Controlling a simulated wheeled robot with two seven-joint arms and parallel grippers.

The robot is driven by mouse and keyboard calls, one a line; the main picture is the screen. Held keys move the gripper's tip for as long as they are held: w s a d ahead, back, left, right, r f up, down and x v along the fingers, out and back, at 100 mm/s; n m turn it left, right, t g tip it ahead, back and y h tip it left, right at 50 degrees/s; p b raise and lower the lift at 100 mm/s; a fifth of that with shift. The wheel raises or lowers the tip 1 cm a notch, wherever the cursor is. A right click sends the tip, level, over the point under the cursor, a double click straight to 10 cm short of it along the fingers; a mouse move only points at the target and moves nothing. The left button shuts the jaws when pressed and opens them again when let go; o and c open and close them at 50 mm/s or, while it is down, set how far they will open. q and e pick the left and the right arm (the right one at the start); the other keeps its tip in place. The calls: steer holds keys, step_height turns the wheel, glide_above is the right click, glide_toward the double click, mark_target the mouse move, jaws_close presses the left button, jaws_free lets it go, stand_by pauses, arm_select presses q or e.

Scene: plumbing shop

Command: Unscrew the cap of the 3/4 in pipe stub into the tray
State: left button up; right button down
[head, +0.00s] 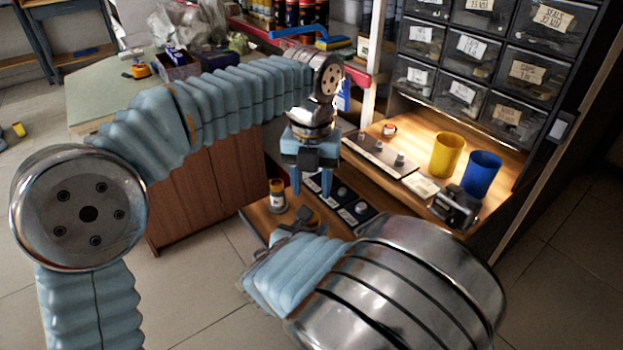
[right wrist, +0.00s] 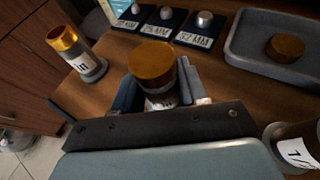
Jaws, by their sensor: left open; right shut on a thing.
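In the right wrist view my right gripper (right wrist: 155,82) is shut around an upright pipe stub (right wrist: 160,101) with a brass cap (right wrist: 152,62). Whether the fingers press on the cap or just below it is unclear, and this stub's label is mostly hidden. A grey tray (right wrist: 238,52) at upper right holds a loose brass cap (right wrist: 285,48). In the head view my left gripper (head: 311,188) is open and empty, pointing down above the bench. My right forearm hides the tray and most of my right gripper there.
Another capped stub (right wrist: 80,58) stands left of the held one; it also shows in the head view (head: 277,196). A labelled stub (right wrist: 300,148) is cut off at lower right. Dark labelled stands (right wrist: 163,28) sit behind. Yellow (head: 447,154) and blue (head: 481,173) cups stand on the shelf.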

arm_select(q)
step_height(320, 180, down, 7)
steer(key=shift+f, duration=0.15)
steer(key=shift+c, duration=0.4)
jaws_close()
steer(key=n, duration=0.4)
steer(key=shift+n, duration=0.4)
steer(key=n, duration=1.4)
steer(key=shift+n, duration=0.4)
